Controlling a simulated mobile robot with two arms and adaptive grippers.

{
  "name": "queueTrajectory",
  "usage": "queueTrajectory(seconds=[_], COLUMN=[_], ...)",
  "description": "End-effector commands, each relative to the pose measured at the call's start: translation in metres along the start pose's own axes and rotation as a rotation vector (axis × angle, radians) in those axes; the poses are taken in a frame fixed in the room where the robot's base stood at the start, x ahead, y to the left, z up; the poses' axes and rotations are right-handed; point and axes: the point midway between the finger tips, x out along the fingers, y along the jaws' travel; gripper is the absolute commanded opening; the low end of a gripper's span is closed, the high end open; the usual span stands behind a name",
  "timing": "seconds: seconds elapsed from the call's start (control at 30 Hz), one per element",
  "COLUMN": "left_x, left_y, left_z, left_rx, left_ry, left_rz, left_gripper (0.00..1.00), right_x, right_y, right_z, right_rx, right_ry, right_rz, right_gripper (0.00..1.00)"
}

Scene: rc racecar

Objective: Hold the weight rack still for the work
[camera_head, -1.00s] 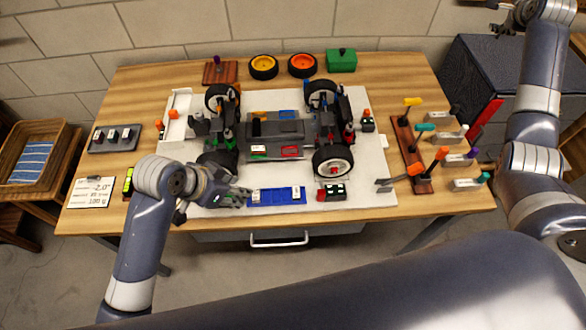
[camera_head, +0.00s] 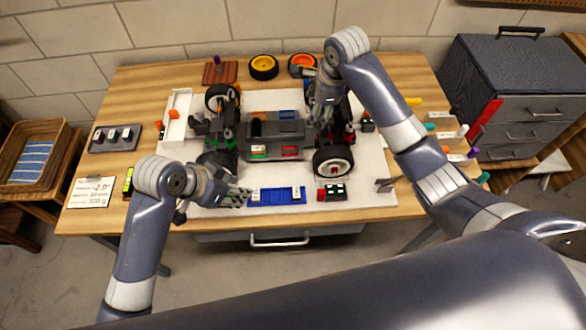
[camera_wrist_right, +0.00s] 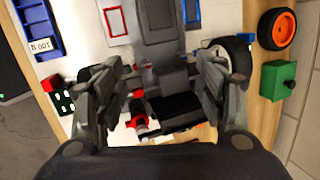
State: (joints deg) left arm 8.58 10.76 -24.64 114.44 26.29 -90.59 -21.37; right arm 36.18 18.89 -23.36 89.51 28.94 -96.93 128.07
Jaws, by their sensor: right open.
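My left gripper (camera_head: 243,194) is at the rack's left end. Its fingers are too small to tell whether they grip or only touch it. My right gripper (camera_wrist_right: 163,72) is open above the right end of the racecar chassis (camera_head: 270,128), between its wheels. It also shows in the head view (camera_head: 320,118), hiding part of the car.
A black box with green and red parts (camera_head: 331,194) sits right of the rack. Yellow (camera_head: 263,67) and orange (camera_wrist_right: 277,29) wheels and a green block (camera_wrist_right: 277,80) are at the back. A white tray (camera_head: 176,118) stands left of the car. My right arm covers much of the tool area.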

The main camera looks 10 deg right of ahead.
Motion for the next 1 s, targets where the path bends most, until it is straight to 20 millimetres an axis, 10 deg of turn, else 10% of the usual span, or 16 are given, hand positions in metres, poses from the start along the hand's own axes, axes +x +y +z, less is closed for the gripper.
queueTrajectory(seconds=[0.2, 0.4, 1.0], left_x=[0.000, 0.000, 0.000], left_y=[0.000, 0.000, 0.000], left_z=[0.000, 0.000, 0.000], left_rx=[0.000, 0.000, 0.000], left_ry=[0.000, 0.000, 0.000], left_rz=[0.000, 0.000, 0.000], left_gripper=[0.33, 0.33, 0.33], right_x=[0.014, 0.013, 0.057], right_y=[0.107, 0.160, 0.185], right_z=[0.039, 0.051, 0.043], right_rx=[-0.053, -0.080, -0.087], right_ry=[0.083, 0.140, 0.159], right_rz=[0.190, 0.274, 0.295], right_gripper=[0.64, 0.64, 0.64])
